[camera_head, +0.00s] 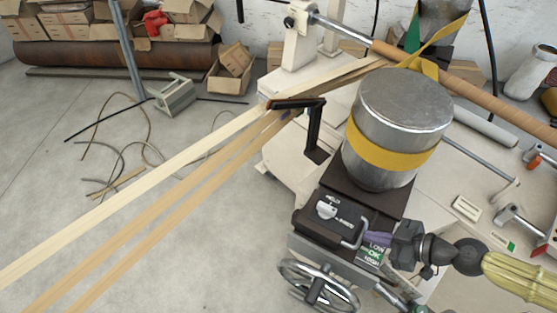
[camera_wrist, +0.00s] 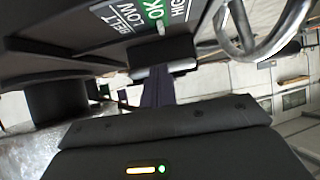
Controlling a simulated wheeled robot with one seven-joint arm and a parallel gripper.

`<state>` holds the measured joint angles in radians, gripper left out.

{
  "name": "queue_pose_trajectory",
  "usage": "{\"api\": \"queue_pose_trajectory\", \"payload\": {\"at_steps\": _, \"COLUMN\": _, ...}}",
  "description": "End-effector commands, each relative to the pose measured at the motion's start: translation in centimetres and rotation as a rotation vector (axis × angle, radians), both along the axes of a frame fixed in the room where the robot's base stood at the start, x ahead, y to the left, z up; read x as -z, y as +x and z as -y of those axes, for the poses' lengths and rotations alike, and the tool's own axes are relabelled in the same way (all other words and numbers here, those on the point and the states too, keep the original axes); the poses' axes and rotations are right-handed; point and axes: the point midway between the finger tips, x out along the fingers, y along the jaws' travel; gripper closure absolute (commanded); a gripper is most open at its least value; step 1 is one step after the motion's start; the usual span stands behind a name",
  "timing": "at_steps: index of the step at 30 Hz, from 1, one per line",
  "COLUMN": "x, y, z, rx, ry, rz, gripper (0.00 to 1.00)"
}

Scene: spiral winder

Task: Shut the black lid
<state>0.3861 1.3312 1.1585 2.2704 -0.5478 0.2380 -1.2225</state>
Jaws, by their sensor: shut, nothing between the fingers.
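A black box-like part (camera_head: 318,222) with a silver bent handle (camera_head: 358,233) and a small switch plate sits on the winder, below the metal drum. It appears to carry the black lid, but I cannot tell the lid's edge or how far it stands open. A label reading LOW, OK, HIGH (camera_head: 374,255) is on its side and shows large in the wrist view (camera_wrist: 145,14). My gripper (camera_head: 376,239) has purple fingers, shut and empty, beside the label and the handle. In the wrist view the fingers (camera_wrist: 157,84) point at a dark edge; contact is unclear.
A chrome handwheel (camera_head: 318,287) stands just below the box. The metal drum with a yellow band (camera_head: 392,155) rises behind it. A black bent arm (camera_head: 313,125) and long pale strips (camera_head: 140,190) are to the left. The floor at left is mostly open, with loose cables.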

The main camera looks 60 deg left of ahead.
Motion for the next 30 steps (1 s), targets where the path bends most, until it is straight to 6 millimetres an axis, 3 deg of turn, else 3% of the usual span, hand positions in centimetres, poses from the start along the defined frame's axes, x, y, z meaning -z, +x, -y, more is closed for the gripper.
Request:
{"api": "queue_pose_trajectory", "payload": {"at_steps": 13, "x": -0.2, "y": -0.1, "z": 0.1, "rx": -0.004, "ry": -0.003, "rz": -0.002, "gripper": 1.00}}
{"api": "queue_pose_trajectory", "payload": {"at_steps": 24, "x": -4.4, "y": -0.1, "z": 0.5, "rx": -0.009, "ry": 0.001, "rz": -0.001, "gripper": 1.00}}
{"api": "queue_pose_trajectory", "payload": {"at_steps": 30, "x": -3.9, "y": 1.5, "z": 2.8, "rx": 0.001, "ry": 0.003, "rz": 0.001, "gripper": 1.00}}
